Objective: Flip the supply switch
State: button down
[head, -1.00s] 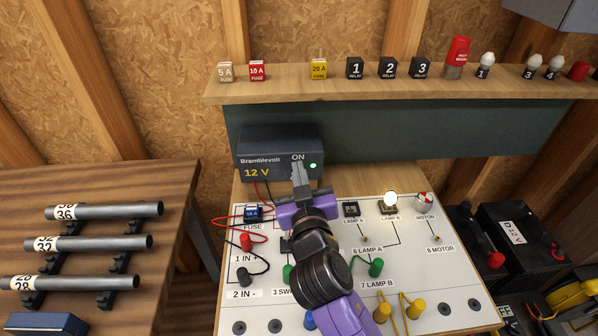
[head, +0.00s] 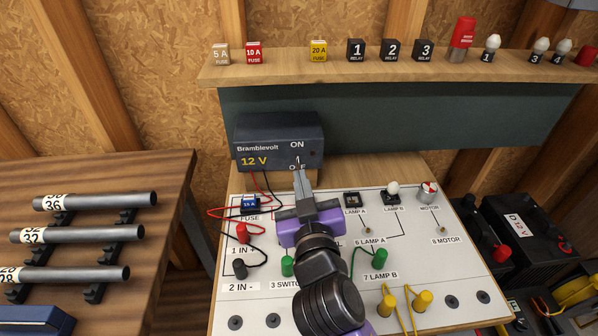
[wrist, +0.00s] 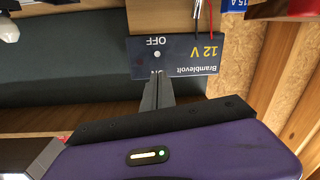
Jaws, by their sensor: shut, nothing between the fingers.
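The supply (head: 262,133) is a dark box marked "Bramblevolt 12 V" behind the white board; it shows upside down in the wrist view (wrist: 190,60). Its small pale switch (head: 298,161) sits between the ON and OFF labels; it also shows in the wrist view (wrist: 157,54). The lever's exact tilt is too small to tell. The supply's indicator (head: 313,154) is dark. My gripper (head: 299,172) is shut and empty, its tips just below the switch and partly over the OFF label. In the wrist view, the fingertips (wrist: 157,78) are near the ON label.
The white board (head: 450,275) carries the blue fuse (head: 250,204), wires, plugs and unlit lamp B (head: 392,188). A wooden shelf (head: 280,70) with fuses, relays and bulbs overhangs behind. A table with tubes (head: 95,200) is left; a battery (head: 519,228) is right.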

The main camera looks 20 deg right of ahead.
jog(key=shift+v, duration=1.6)
